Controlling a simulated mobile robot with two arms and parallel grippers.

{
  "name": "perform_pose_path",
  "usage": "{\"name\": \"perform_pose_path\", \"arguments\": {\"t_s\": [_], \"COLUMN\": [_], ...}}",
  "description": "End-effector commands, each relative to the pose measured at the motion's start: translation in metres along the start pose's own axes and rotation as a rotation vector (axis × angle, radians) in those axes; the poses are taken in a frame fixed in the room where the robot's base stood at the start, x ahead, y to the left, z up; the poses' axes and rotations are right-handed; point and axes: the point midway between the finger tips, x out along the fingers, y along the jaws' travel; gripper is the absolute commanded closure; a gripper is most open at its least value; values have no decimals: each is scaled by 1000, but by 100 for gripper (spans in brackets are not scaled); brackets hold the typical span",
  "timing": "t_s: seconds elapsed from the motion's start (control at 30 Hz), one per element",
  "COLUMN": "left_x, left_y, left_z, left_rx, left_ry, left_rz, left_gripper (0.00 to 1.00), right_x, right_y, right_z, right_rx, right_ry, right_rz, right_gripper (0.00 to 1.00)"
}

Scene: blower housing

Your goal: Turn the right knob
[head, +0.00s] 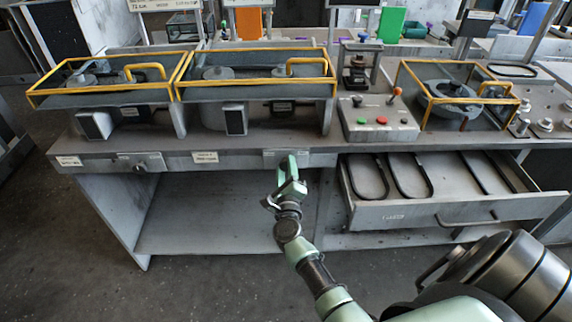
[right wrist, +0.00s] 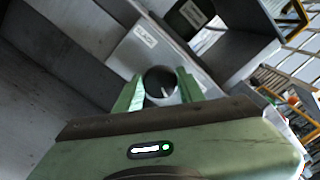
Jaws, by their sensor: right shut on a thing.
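The right knob (right wrist: 160,82) shows in the right wrist view as a dark round knob with a light pointer mark, on a grey front panel below a white label. In the head view it is hidden behind my right gripper (head: 287,168), which reaches the bench's front edge from below. In the right wrist view the two green fingers (right wrist: 160,90) stand on either side of the knob, shut on it. Another knob (head: 140,167) sits on the front panel farther left. My left gripper is not in view.
An open drawer (head: 440,212) with black belts juts out right of my right gripper. The bench (head: 270,143) carries yellow-framed housings and a button box (head: 378,120). The open shelf (head: 205,215) below the left panel is empty.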

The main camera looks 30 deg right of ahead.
Motion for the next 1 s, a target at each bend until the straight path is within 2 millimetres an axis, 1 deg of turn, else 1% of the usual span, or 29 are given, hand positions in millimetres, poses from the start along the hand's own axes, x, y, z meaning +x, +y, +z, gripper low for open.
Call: {"name": "perform_pose_path", "arguments": {"t_s": [0.03,0.4,0.7,1.0], "left_x": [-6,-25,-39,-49], "left_y": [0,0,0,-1], "left_z": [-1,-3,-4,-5], "left_rx": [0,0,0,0], "left_ry": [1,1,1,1], "left_rz": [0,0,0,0], "left_gripper": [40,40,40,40], "right_x": [-1,-1,-1,-1], "right_y": [0,1,2,3], "right_z": [1,0,0,-1], "right_rx": [-43,-395,-677,-912], "right_ry": [2,2,1,0], "right_rz": [4,5,5,6], "right_gripper": [100,100,100,100]}}
